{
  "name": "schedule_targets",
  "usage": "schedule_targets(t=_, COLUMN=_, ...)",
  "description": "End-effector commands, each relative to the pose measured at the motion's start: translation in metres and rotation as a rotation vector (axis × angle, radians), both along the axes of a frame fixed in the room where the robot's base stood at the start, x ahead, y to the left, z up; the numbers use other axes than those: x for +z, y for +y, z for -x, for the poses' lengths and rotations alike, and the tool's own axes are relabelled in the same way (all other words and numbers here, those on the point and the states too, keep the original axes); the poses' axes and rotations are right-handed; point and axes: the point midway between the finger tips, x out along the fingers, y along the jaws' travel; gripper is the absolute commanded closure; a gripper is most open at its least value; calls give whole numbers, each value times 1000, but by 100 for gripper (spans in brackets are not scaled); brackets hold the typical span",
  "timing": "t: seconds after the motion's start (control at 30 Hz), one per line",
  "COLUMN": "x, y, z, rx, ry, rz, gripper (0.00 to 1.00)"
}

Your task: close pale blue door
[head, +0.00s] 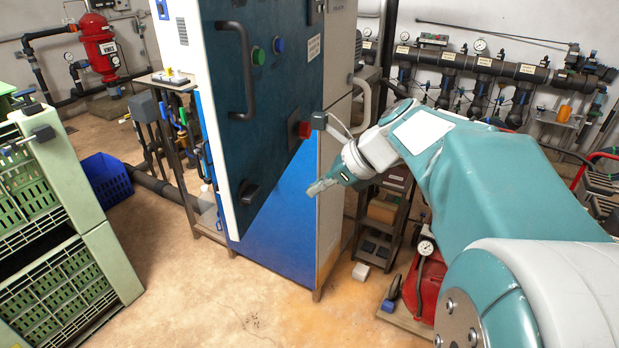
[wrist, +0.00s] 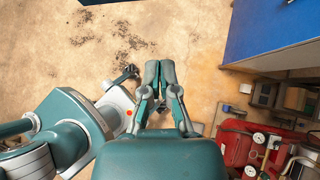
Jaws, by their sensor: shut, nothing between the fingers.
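The door (head: 272,100) is a tall dark teal panel with a pale edge on its left, on the cabinet in the head view. It carries a long grey bar handle, a black latch, and green and blue buttons. Its lower edge slants across the bright blue cabinet face, so it looks swung out; how far I cannot tell. My gripper (head: 316,188) is at the right of the door's lower part, in front of the blue face, with no visible contact. In the wrist view my gripper (wrist: 160,66) has its fingers together and empty, above the floor.
The blue cabinet face (head: 280,215) also shows in the wrist view (wrist: 265,32). Green crates (head: 55,285) stand at the left, beside a blue basket (head: 105,180). A rack (head: 385,210) and red equipment (head: 425,285) stand right of the cabinet. The floor in front is mostly clear.

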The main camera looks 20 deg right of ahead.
Motion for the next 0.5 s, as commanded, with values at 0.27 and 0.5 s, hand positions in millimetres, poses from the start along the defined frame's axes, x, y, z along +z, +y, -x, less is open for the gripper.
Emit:
schedule_targets(t=0.27, x=-38, y=31, z=-24, rx=5, ry=2, rz=-1, gripper=100)
schedule_targets(t=0.5, x=-41, y=55, z=-46, rx=5, ry=-1, rz=2, gripper=100)
